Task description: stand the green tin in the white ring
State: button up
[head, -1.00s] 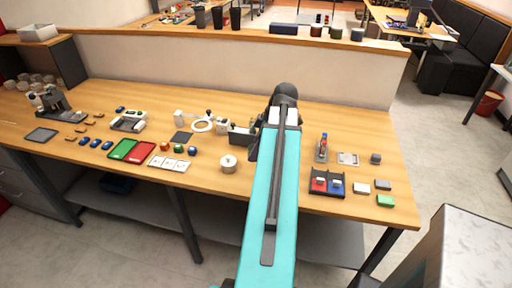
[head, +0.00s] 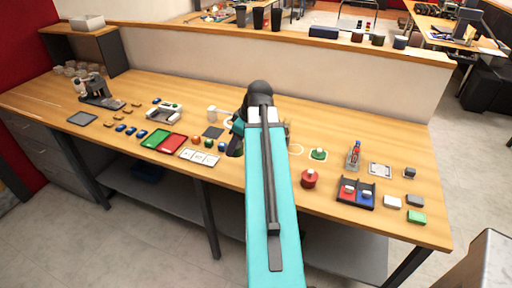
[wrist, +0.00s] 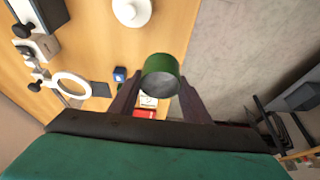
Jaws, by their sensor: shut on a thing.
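My gripper (wrist: 158,105) is shut on the green tin (wrist: 160,72), whose grey end faces the wrist camera. The wrist view shows bench edge and floor beyond the tin. In the head view my gripper (head: 235,149) shows dark beside my arm, above the bench front; the tin is not clear there. A thick white ring on a fixture (wrist: 72,86) lies left of the tin in the wrist view, apart from it; part shows in the head view (head: 228,122).
A white round knobbed piece (wrist: 132,10) stands near the tin. Right of my arm are a red knobbed piece (head: 309,180), a green one (head: 318,154) and a black tray (head: 343,198). Red and green trays (head: 172,143) and small coloured pieces lie to the left.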

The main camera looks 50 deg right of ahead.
jog(key=w+a+r+m+b, duration=0.1)
jog(key=w+a+r+m, duration=0.1)
jog(key=w+a, duration=1.3)
jog(key=w+a+r, duration=0.1)
jog(key=w+a, duration=0.1)
jog(key=a, duration=1)
jog(key=w+a+r+m+h+b, duration=0.1)
jog(key=w+a+r, duration=0.1)
jog(key=a, duration=0.9)
jog(key=shift+w+a+r, duration=0.2)
jog(key=shift+a, duration=0.15)
